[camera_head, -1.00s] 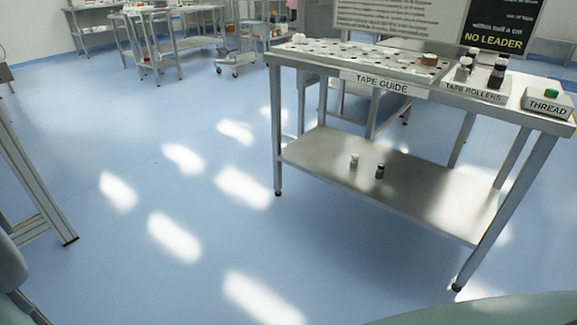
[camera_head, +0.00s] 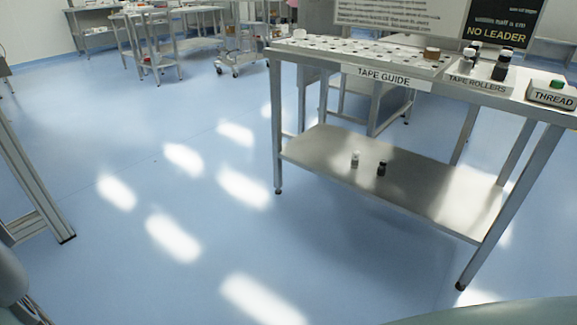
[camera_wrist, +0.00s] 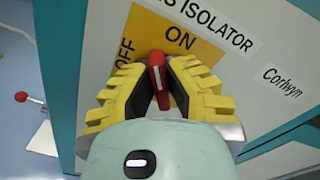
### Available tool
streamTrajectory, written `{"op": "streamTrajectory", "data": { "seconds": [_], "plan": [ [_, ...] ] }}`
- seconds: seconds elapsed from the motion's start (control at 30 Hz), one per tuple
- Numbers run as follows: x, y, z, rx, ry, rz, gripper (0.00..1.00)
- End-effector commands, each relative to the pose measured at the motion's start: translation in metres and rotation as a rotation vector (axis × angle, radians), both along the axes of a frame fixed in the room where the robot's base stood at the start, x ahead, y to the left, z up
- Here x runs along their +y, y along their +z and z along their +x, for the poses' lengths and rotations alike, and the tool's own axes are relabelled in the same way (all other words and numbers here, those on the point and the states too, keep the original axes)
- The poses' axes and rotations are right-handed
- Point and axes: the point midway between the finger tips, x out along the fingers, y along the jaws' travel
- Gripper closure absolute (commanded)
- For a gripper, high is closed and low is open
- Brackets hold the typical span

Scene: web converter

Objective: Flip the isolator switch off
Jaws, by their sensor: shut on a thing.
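The isolator switch shows in the wrist view as a red handle (camera_wrist: 157,76) on a yellow plate (camera_wrist: 190,38). The plate reads "ON" above the handle and "OFF" to its left. The handle points up toward "ON". My gripper (camera_wrist: 160,82) has its yellow and black fingers on both sides of the handle, shut on it. The switch and my gripper do not show in the head view.
The isolator panel (camera_wrist: 80,25) is pale with a teal edge. A red-knobbed lever (camera_wrist: 21,97) stands at the wrist view's left. In the head view, a steel table (camera_head: 400,185) carries the tape guide (camera_head: 355,57), tape rollers and thread button. Blue floor (camera_head: 110,130) lies open on the left.

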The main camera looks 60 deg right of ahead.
Motion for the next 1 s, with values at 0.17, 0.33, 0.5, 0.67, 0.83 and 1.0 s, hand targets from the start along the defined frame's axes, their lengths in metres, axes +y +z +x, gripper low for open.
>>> {"op": "streamTrajectory", "data": {
  "seconds": [0.17, 0.33, 0.5, 0.67, 0.83, 1.0],
  "plan": [
    [-0.0013, -0.0051, 0.0010, -0.168, -0.004, -0.014, 1.00],
    [-0.0007, -0.0059, -0.0003, -0.330, -0.002, -0.027, 1.00],
    [-0.0003, -0.0076, -0.0010, -0.491, -0.002, -0.042, 1.00],
    [-0.0004, -0.0075, -0.0010, -0.635, -0.004, -0.052, 1.00],
    [0.0002, -0.0087, -0.0025, -0.765, 0.002, -0.063, 1.00],
    [0.0000, -0.0085, -0.0025, -0.864, 0.002, -0.072, 1.00]
  ]
}}
